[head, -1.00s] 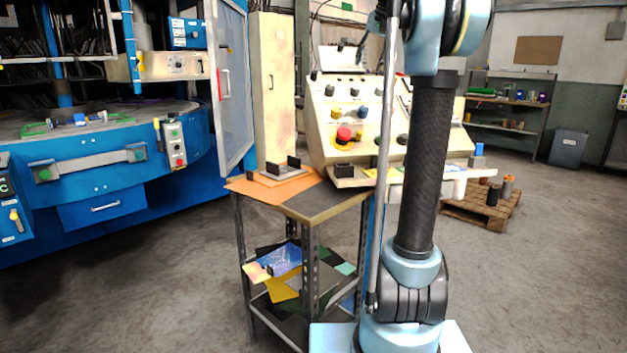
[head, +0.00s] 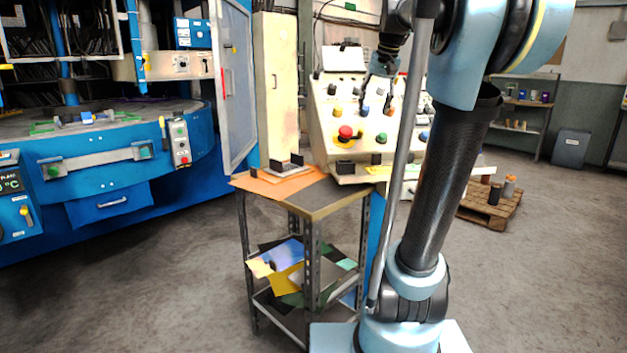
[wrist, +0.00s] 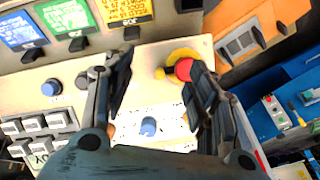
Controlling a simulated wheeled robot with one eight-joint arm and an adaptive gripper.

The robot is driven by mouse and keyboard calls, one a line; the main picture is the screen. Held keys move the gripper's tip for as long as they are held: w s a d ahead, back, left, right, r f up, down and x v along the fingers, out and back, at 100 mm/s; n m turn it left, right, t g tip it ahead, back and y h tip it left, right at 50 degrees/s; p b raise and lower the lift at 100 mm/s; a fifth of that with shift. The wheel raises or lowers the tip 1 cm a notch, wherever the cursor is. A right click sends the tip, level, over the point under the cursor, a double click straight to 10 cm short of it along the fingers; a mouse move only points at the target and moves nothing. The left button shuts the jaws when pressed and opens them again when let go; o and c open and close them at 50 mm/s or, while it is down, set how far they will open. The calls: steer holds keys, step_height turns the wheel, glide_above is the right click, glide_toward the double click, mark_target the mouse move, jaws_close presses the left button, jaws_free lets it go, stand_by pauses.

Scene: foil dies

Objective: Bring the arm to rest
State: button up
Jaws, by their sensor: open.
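My gripper (wrist: 160,85) is open and empty in the wrist view, its two dark fingers well apart. It is over the sloping cream control panel (wrist: 150,52), with a blue knob (wrist: 148,127) showing between the fingers and a red button with a yellow surround (wrist: 183,69) partly behind the right finger. In the head view my gripper (head: 379,72) is small and partly hidden by my own arm, in front of the control panel (head: 330,120). I cannot tell the exact gap to the panel.
A metal cart (head: 318,213) with an orange sheet (head: 262,188) and a grey block on top stands before the panel. A blue machine (head: 150,190) with an open door (head: 236,85) is at left. A pallet (head: 490,212) lies at right.

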steer(key=s+f+n, duration=0.1)
steer(key=s+f, duration=0.8)
steer(key=f, duration=0.3)
steer(key=s+f+g+h, duration=0.1)
steer(key=s+f, duration=0.9)
steer(key=f, duration=0.3)
steer(key=s+f+n, duration=0.1)
steer(key=s+f, duration=0.8)
steer(key=f, duration=0.3)
steer(key=shift+s+f+n+g, duration=0.25)
steer(key=shift+s+n+g, duration=0.05)
